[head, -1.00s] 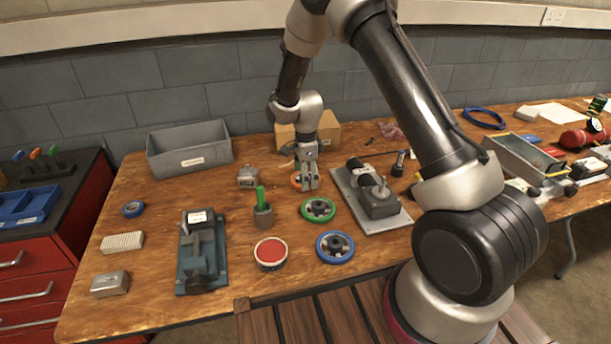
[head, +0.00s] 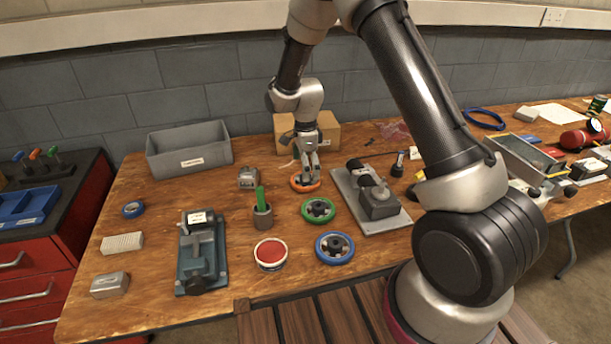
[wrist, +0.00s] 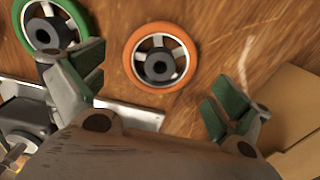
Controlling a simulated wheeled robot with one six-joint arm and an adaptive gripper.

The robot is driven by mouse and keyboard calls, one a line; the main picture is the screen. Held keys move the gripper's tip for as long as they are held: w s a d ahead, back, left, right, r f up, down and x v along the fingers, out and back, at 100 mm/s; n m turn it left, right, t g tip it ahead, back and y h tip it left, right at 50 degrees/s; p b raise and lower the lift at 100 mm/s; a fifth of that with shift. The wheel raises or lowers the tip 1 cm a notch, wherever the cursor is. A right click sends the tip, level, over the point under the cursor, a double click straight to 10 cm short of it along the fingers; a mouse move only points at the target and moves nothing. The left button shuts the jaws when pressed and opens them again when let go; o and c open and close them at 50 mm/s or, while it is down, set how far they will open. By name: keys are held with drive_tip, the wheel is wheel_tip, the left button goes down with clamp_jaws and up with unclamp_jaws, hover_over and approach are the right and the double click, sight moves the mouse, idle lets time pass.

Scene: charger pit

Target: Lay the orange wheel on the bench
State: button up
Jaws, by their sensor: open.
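The orange wheel (head: 304,184) lies flat on the wooden bench (head: 150,275), behind the green wheel (head: 318,210). In the wrist view the whole orange wheel (wrist: 160,56) shows, with its dark hub and silver spokes, and nothing grips it. My gripper (head: 308,176) is above the orange wheel in the head view, and its fingers cover part of the wheel. In the wrist view my gripper (wrist: 155,95) has its two green-padded fingers spread wide, with bare bench between them. The green wheel (wrist: 50,27) lies near the left finger.
A blue wheel (head: 334,248) lies in front of the green one. A machine on a grey plate (head: 350,190) stands to the right. A cardboard box (head: 328,134) stands behind my gripper. A green-handled tool in a cup (head: 263,214) and a grey bin (head: 160,160) are left.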

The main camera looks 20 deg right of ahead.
drive_tip(key=s+d+r+n+t, duration=0.1)
drive_tip(key=s+d+r+n, duration=0.25)
drive_tip(key=r, duration=0.55)
drive_tip(key=s+d+r+n, duration=0.2)
drive_tip(key=s+r, duration=0.3)
drive_tip(key=r, duration=0.4)
drive_tip(key=s+d+r+n+t, duration=0.1)
drive_tip(key=s+d+r+n, duration=0.2)
drive_tip(key=r, duration=0.6)
drive_tip(key=s+d+r+n, duration=0.1)
drive_tip(key=s+d+n, duration=0.1)
drive_tip(key=s, duration=0.5)
drive_tip(key=s+d+r+n+t, duration=0.1)
drive_tip(key=s+n, duration=0.3)
drive_tip(key=s, duration=0.4)
drive_tip(key=s+d+r+n+t, duration=0.1)
drive_tip(key=s+d+r+n, duration=0.1)
drive_tip(key=s, duration=0.5)
drive_tip(key=shift+s+d+n, duration=0.3)
drive_tip(key=shift+d+n, duration=0.4)
drive_tip(key=shift+n, duration=0.05)
